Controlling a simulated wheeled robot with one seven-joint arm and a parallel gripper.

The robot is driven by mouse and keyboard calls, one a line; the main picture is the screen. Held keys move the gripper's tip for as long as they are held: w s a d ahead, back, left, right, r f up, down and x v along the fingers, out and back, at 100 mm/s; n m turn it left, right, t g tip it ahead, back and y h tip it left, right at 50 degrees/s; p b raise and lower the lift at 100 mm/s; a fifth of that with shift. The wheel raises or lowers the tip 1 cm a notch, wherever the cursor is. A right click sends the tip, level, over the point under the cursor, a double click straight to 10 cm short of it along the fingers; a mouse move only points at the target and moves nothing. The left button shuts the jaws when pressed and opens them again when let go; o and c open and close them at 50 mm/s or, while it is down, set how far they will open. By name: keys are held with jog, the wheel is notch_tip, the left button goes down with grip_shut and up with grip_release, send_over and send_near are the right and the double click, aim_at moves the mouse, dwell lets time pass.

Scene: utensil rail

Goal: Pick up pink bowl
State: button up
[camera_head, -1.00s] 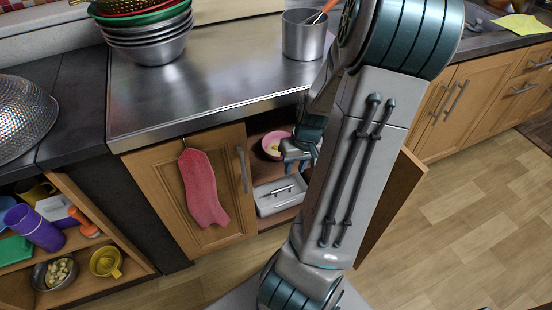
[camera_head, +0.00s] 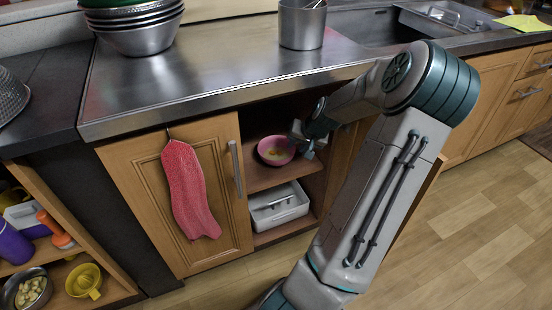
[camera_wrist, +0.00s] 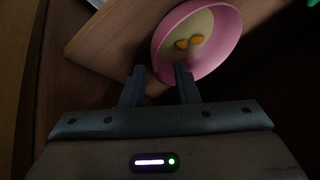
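The pink bowl (camera_head: 276,151) sits upright on the upper shelf inside the open cabinet, under the steel counter. It holds some yellow-orange pieces of food. My gripper (camera_head: 304,150) is inside the cabinet at the bowl's right side. In the wrist view the bowl (camera_wrist: 206,68) is just beyond the fingertips, and its near rim lies at or between them. My gripper (camera_wrist: 160,72) has its two fingers apart, with a gap between them. Whether a finger touches the rim, I cannot tell.
A grey-white bin (camera_head: 278,207) stands on the shelf below. The left cabinet door (camera_head: 172,205) is closed and carries a red towel (camera_head: 190,190). The steel counter (camera_head: 215,65) overhangs the shelf. A steel pot (camera_head: 302,25) and stacked bowls (camera_head: 140,32) stand on it.

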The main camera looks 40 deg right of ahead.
aim_at(293, 149)
jog(key=b+x, duration=0.2)
jog(key=x, duration=0.2)
jog(key=shift+w+d+f, duration=0.1)
jog(key=shift+f, duration=0.2)
jog(key=shift+r, duration=0.1)
grip_shut()
